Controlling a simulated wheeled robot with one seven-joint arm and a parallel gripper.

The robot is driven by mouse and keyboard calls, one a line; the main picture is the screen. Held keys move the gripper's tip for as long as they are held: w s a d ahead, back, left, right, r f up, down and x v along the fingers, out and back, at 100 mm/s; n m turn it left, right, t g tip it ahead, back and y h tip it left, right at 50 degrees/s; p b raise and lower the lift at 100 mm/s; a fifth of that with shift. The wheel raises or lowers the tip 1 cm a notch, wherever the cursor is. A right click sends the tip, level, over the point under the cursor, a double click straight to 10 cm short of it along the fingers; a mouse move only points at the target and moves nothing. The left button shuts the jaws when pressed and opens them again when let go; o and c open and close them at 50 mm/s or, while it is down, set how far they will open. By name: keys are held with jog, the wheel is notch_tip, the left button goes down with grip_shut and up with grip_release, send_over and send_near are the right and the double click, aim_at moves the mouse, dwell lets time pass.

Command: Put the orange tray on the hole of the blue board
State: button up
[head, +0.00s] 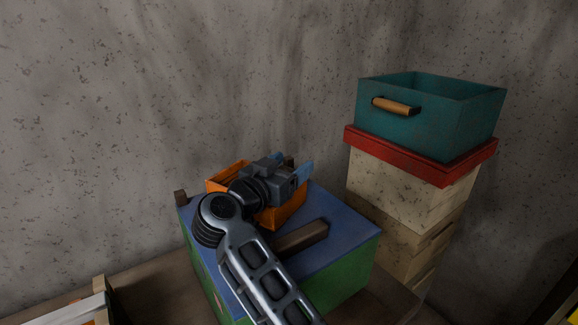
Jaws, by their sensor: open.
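The orange tray (289,214) sits on or just over the blue board (338,230), toward its back. I cannot tell whether it rests flat on the board. The blue board forms the top of a green box (347,275). My gripper (290,166) is open and over the tray, and it hides much of the tray's inside and right rim. I cannot tell whether the fingers touch the tray.
At right, a teal crate (430,118) stands on a red lid (422,160) over stacked pale boxes (405,195). A grey wall is behind.

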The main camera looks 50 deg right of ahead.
jog(key=shift+a, duration=0.1)
jog(key=s+a+b, duration=0.1)
jog(key=a, duration=1)
jog(key=shift+s+a, duration=0.2)
jog(key=shift+a, duration=0.2)
